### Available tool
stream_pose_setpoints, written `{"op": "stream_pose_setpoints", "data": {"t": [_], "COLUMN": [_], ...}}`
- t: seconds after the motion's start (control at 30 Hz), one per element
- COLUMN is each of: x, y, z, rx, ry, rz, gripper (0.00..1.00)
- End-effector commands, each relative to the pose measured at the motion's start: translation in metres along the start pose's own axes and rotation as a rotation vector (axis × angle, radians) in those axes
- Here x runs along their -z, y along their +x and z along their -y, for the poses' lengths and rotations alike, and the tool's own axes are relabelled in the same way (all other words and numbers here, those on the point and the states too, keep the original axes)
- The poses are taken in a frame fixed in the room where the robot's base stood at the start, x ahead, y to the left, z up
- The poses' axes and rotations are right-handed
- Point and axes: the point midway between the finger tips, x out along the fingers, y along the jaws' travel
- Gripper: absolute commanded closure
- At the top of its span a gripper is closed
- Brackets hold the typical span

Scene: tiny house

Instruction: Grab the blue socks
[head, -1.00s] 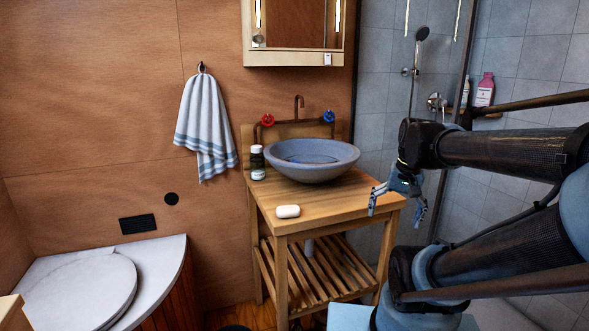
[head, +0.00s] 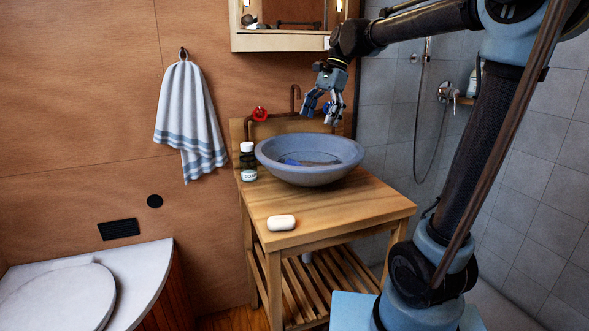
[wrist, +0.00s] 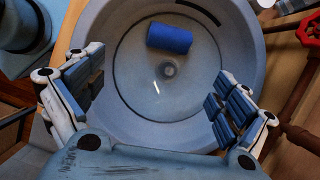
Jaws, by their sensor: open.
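The blue socks, a rolled blue bundle (wrist: 169,39), lie inside the grey-blue bowl sink (wrist: 118,107) in the wrist view, above the drain. In the head view only a sliver of blue (head: 290,162) shows over the rim of the sink (head: 310,174). My gripper (head: 322,118) is above the back right part of the sink in the head view, pointing down. In the wrist view my gripper (wrist: 150,100) has its fingers spread wide on either side of the bowl, with nothing between them. The bundle lies ahead of the fingertips, apart from them.
A red tap handle (head: 259,114) and copper pipes are behind the sink. A mirror cabinet (head: 278,40) hangs above. A towel (head: 188,115) hangs at left.

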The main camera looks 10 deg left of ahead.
Motion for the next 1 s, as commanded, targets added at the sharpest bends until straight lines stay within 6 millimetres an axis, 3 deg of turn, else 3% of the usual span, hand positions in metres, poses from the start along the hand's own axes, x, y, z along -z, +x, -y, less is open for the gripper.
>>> {"op": "stream_pose_setpoints", "data": {"t": [0.23,0.8,1.0], "x": [-0.019,-0.026,-0.027], "y": [0.01,0.108,0.124], "z": [0.018,0.017,0.017], "rx": [-0.022,-0.025,-0.024], "ry": [0.024,0.013,0.015], "rz": [0.018,0.018,0.018], "gripper": [0.06,0.06,0.06]}}
